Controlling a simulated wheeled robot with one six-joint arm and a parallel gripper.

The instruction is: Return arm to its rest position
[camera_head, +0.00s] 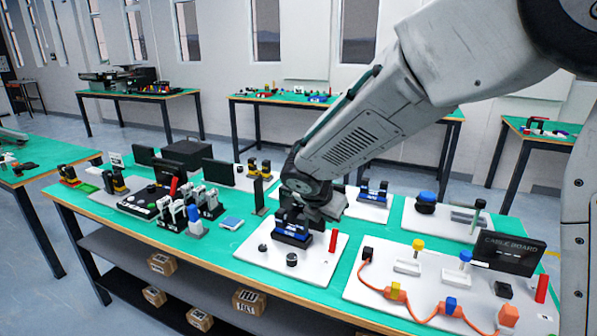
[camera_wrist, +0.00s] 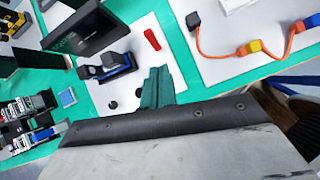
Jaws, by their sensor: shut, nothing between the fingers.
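My arm reaches from the upper right over the table in the head view, bent downward at the wrist. My gripper (camera_wrist: 158,72) shows in the wrist view as a narrow dark-green pair of fingers, closed together with nothing held. In the head view the wrist end hangs over the white board (camera_head: 262,252), partly in front of a blue-and-black block (camera_head: 292,236). In the wrist view this block (camera_wrist: 108,68) lies to the left of the fingers, apart from them in the picture. The exact height of the fingertips is hard to tell.
A cable board (camera_head: 420,283) with an orange cable is at right. Switch units (camera_head: 207,203) and a dark upright panel (camera_head: 218,172) stand at left. Bare green tabletop (camera_head: 221,238) lies between.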

